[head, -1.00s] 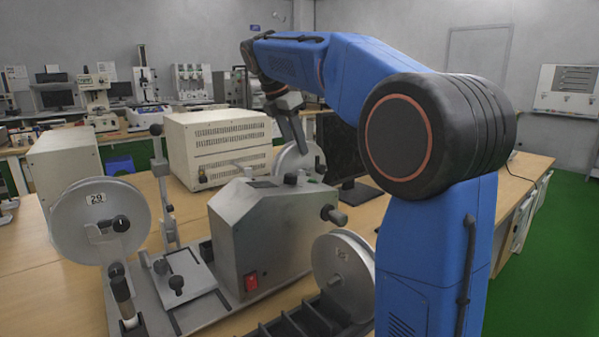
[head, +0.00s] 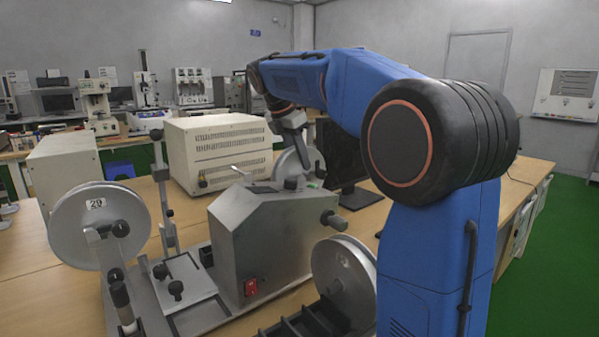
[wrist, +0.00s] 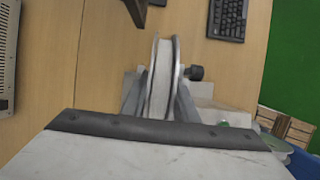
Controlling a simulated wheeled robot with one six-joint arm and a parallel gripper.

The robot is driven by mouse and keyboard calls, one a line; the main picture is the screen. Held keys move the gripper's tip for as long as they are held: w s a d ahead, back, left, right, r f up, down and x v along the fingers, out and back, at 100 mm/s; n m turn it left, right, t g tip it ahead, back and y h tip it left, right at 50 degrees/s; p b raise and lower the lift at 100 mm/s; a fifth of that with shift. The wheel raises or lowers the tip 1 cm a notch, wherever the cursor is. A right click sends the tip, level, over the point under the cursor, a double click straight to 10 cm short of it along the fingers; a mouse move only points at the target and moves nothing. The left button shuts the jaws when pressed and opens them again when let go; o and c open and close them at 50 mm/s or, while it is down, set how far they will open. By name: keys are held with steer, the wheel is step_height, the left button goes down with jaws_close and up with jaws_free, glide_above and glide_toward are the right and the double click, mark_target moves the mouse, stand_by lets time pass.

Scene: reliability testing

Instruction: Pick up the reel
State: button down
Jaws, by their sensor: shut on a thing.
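A grey metal reel (head: 289,163) stands upright behind the grey machine in the head view, its lower part hidden by the machine housing. The wrist view shows it nearly edge-on, with two flanges and a pale rim (wrist: 161,72). My gripper (head: 293,172) reaches down onto this reel from above. In the wrist view its two fingers lie on either side of the reel, and the gripper (wrist: 158,103) is shut on it.
The grey machine (head: 262,240) with knobs and a red switch stands close in front of the held reel. A cream instrument box (head: 215,150) is to the left, and a dark monitor (head: 345,155) to the right. A keyboard (wrist: 227,18) lies on the wooden table (wrist: 105,60).

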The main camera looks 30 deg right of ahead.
steer(key=shift+r, duration=0.1)
step_height(320, 180, up, 18)
steer(key=s+d, duration=0.3)
steer(key=s, duration=1.4)
steer(key=shift+s+d, duration=0.2)
steer(key=shift+s, duration=0.15)
stand_by(0.3)
